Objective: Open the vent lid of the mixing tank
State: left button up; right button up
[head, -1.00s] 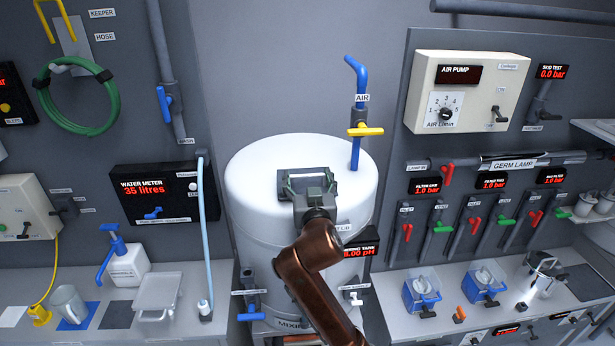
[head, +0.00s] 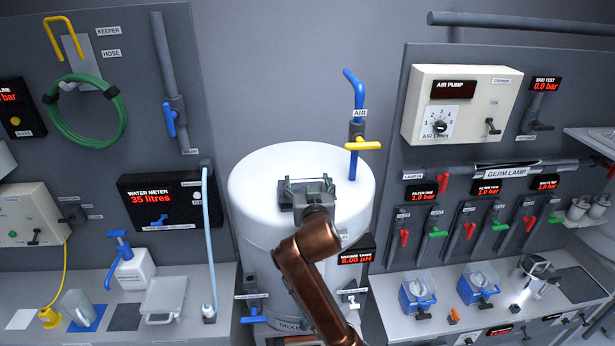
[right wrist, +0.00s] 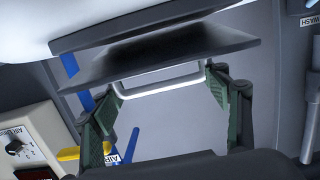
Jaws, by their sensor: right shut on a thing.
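The white mixing tank (head: 262,185) stands in the middle of the head view. Its dark grey vent lid (head: 286,197) is on top, partly covered by my right gripper (head: 309,187). In the right wrist view, the lid (right wrist: 100,77) is a dark plate tilted away from another dark plate, with a shadowed gap between them. A pale bar handle (right wrist: 160,90) spans between the green-padded fingers of my right gripper (right wrist: 165,85), which is shut on it. My left gripper is not in view.
A blue air pipe with a yellow valve handle (head: 363,144) rises just right of the lid. The pH display (head: 355,258) is at the tank's right side. Panels with valves flank the tank; benches with containers stand on both sides.

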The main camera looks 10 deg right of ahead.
jog(key=shift+w+r+p, duration=0.5)
jog(key=shift+r+p, duration=0.2)
jog(key=shift+r, duration=0.15)
jog(key=shift+w+r+p, duration=0.5)
jog(key=shift+r+p, duration=0.15)
jog(key=shift+r, duration=0.15)
jog(key=shift+w+r+p, duration=0.3)
jog(key=shift+w+p, duration=0.1)
jog(key=shift+w, duration=0.1)
